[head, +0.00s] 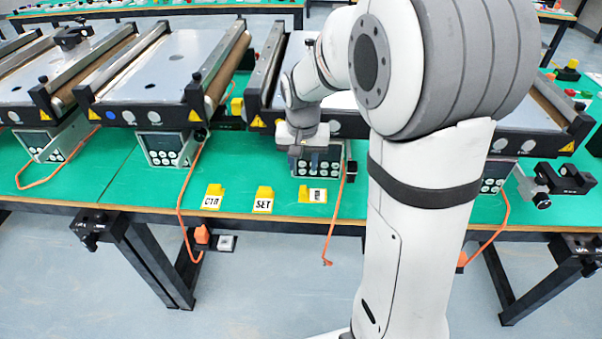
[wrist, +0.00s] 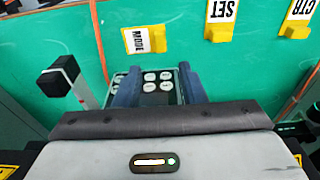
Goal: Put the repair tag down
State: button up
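My gripper (head: 303,136) is over the front table edge, just above a grey control box (head: 318,163) with round buttons. In the wrist view, the two dark blue fingers of my gripper (wrist: 157,78) stand well apart. The button panel (wrist: 158,84) shows between them; I cannot tell if they touch it. I see no tag held between the fingers. No tag that reads as a repair tag shows. Yellow tags marked MODE (wrist: 143,40), SET (wrist: 220,18) and CTR (wrist: 296,18) stand on the green table top.
In the head view, the SET tag (head: 263,200) and CTR tag (head: 213,197) stand left of my arm. Mini conveyors (head: 160,72) line the table behind. Orange cables (head: 183,215) hang over the front edge. A black clamp fixture (head: 565,180) is at the right.

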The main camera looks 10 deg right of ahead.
jog(key=s+r+n, duration=0.1)
jog(key=s+r, duration=0.1)
jog(key=s, duration=0.8)
jog(key=s+r+n+t, duration=0.1)
jog(key=s+r+n, duration=0.1)
jog(key=s, duration=0.7)
jog(key=shift+s+r+n, duration=0.3)
jog(key=shift+s+r, duration=0.1)
jog(key=shift+r, duration=0.05)
jog(key=p+v, duration=0.1)
jog(key=v, duration=0.1)
jog(key=p+v, duration=0.1)
jog(key=p, duration=0.1)
jog(key=shift+w+r, duration=0.15)
jog(key=shift+r, duration=0.3)
